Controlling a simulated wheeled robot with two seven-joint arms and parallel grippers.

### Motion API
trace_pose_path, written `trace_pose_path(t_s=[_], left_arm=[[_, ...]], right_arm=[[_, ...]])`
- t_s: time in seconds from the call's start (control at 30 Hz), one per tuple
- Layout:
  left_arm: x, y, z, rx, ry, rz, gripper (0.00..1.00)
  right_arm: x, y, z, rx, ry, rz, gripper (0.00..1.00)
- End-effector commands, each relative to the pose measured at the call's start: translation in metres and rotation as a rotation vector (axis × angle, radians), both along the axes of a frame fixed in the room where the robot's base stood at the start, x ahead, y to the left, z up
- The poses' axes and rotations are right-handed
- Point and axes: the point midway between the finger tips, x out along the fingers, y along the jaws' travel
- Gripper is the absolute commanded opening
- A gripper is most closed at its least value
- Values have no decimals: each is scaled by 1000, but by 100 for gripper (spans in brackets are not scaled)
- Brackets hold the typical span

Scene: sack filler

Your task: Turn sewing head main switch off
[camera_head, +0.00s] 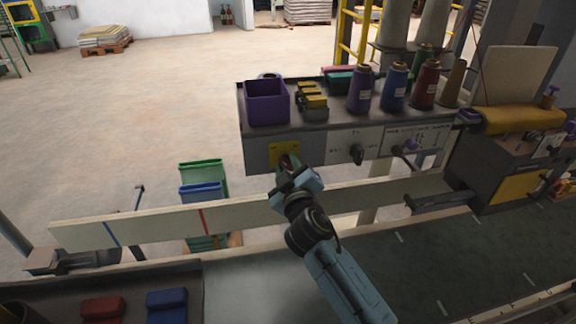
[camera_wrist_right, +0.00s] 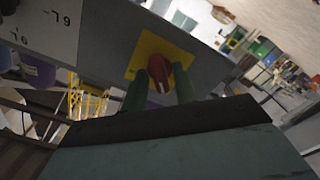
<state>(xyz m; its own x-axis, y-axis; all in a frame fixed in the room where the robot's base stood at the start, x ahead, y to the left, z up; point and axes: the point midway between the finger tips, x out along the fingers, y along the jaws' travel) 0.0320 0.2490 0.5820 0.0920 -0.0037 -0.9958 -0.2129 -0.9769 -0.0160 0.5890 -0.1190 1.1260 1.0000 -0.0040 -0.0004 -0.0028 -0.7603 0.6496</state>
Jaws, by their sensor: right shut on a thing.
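The main switch is a red rotary knob (camera_wrist_right: 163,72) on a yellow plate (camera_wrist_right: 160,52), seen in the right wrist view. In the head view the yellow plate (camera_head: 283,152) sits at the left end of the grey panel front, and my gripper partly hides the knob (camera_head: 286,160). My right gripper (camera_head: 288,172) reaches the knob from the front. In the right wrist view its two green fingers (camera_wrist_right: 160,86) stand on either side of the knob and are shut on it. My left gripper is not in view.
A black selector knob (camera_head: 356,153) and another control (camera_head: 406,148) are further right on the panel. Thread cones (camera_head: 361,90) and a purple bin (camera_head: 267,102) stand on the shelf above. A pale rail (camera_head: 160,223) runs below my right gripper.

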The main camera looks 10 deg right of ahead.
Motion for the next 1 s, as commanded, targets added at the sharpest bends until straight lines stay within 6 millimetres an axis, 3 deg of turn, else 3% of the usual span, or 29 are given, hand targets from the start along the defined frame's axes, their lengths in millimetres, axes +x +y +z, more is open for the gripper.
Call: trace_pose_path(t_s=[0.73, 0.77, 0.8, 1.0], left_arm=[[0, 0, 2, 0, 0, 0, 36], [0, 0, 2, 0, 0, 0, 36], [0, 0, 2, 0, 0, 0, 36], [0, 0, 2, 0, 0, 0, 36]], right_arm=[[0, 0, 0, -96, 0, 1, 6], [0, 0, 0, -96, 0, 1, 30], [0, 0, 0, -96, 0, 1, 35], [0, 0, 0, -95, 0, 1, 36]])
